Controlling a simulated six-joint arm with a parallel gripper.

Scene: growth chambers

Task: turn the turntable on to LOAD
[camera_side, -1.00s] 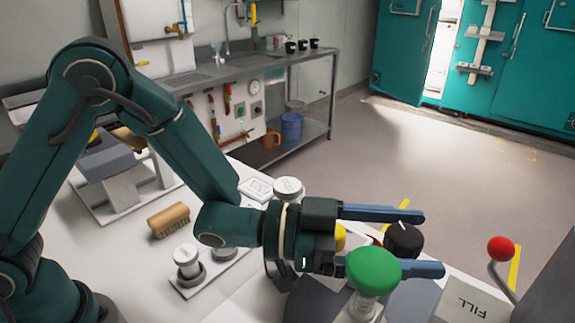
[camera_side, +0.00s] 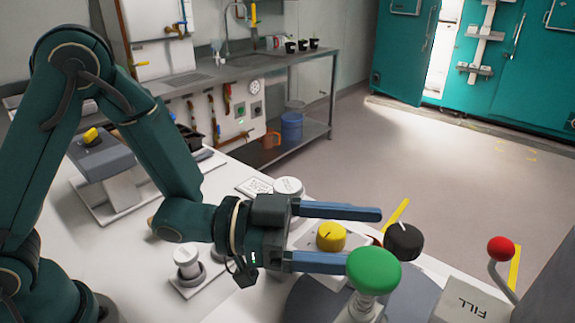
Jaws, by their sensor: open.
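A grey-blue round disc (camera_side: 410,300), which looks like the turntable, lies at the lower right, partly hidden by my gripper and a green-capped post (camera_side: 373,270). A white block marked FILL (camera_side: 470,303) stands at its right; I see no readable LOAD mark. My gripper (camera_side: 362,238) is open, its two blue fingers pointing right. In the picture a yellow knob (camera_side: 330,237) on a pale box shows between the fingers; I cannot tell whether they touch it. A black knob (camera_side: 403,241) stands just beyond the fingertips. The green cap overlaps the lower fingertip.
A red ball-topped lever (camera_side: 501,249) stands at the right. A white capped post (camera_side: 187,261) and a round white cap (camera_side: 288,187) are near my wrist. Another yellow knob (camera_side: 91,136) sits on a grey fixture at left. The floor beyond the bench is clear.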

